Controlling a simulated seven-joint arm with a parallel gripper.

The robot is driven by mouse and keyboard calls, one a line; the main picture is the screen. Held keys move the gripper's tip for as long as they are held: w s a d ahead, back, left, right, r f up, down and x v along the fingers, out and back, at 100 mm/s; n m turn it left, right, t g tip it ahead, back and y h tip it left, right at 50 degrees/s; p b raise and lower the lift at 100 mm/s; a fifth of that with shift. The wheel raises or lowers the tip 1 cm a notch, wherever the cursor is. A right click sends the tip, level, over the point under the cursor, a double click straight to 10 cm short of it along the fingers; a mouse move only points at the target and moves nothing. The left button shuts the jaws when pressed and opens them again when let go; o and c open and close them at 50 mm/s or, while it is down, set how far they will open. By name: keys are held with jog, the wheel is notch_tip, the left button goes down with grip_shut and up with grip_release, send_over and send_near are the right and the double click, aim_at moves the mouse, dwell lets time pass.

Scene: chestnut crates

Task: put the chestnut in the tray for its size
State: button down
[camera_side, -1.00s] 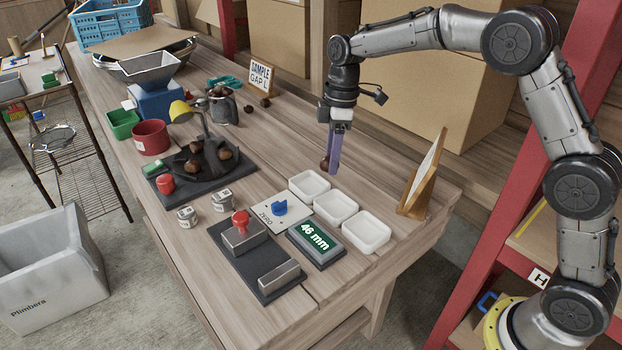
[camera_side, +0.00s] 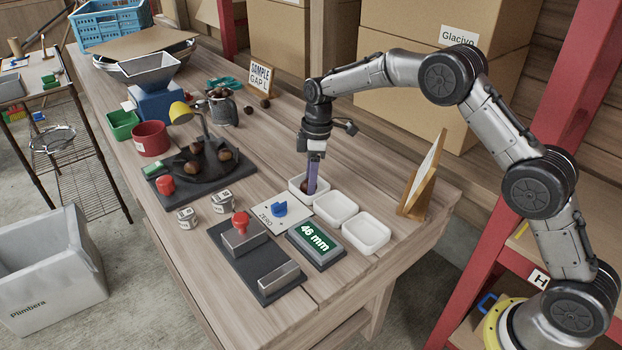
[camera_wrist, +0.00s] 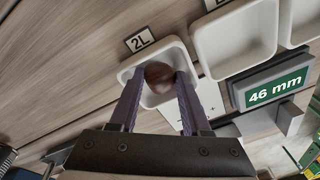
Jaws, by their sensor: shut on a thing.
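The chestnut (camera_wrist: 159,76) is brown and sits between the fingertips of my gripper (camera_wrist: 160,90) in the wrist view. In the side view my gripper (camera_side: 312,178) points down at the leftmost of three white trays (camera_side: 297,190), its fingertips inside or just over that tray. The chestnut is mostly hidden there by the fingers. In the wrist view this tray (camera_wrist: 177,53) lies beside a label reading 2L (camera_wrist: 139,40). The middle tray (camera_side: 335,222) and the right tray (camera_side: 366,247) look empty. The display (camera_side: 316,238) reads 46 mm.
The gauge with a red knob (camera_side: 240,222) and the ZERO plate (camera_side: 268,212) stand in front of the trays. A wooden-framed stand (camera_side: 422,180) is to the right. More chestnuts (camera_side: 224,154) lie on a dark tray at the left.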

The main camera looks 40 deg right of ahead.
jog(key=c, duration=0.6)
grip_release()
jog(key=shift+f, duration=0.15)
jog(key=shift+c, duration=0.2)
notch_tip(320, 180, up, 12)
jog(key=d, duration=0.1)
jog(key=shift+d+r, duration=0.2)
jog(key=shift+d, duration=0.1)
jog(key=s+d+r+m+t, duration=0.1)
jog(key=s+r+m, duration=0.2)
jog(key=s+r, duration=0.45)
jog(key=s+d+r+m+t, duration=0.15)
jog(key=s+r, duration=0.25)
jog(key=s, duration=0.6)
jog(key=s+f+m+t, duration=0.1)
jog(key=s+f+m, duration=0.2)
jog(key=s, duration=0.7)
jog(key=s+d+f+m+t+h, duration=0.1)
jog(key=s+f+m+t, duration=0.1)
jog(key=s, duration=0.9)
jog(key=shift+d+f+m, duration=0.25)
jog(key=shift+f+m, duration=0.55)
jog(key=shift+m, duration=0.05)
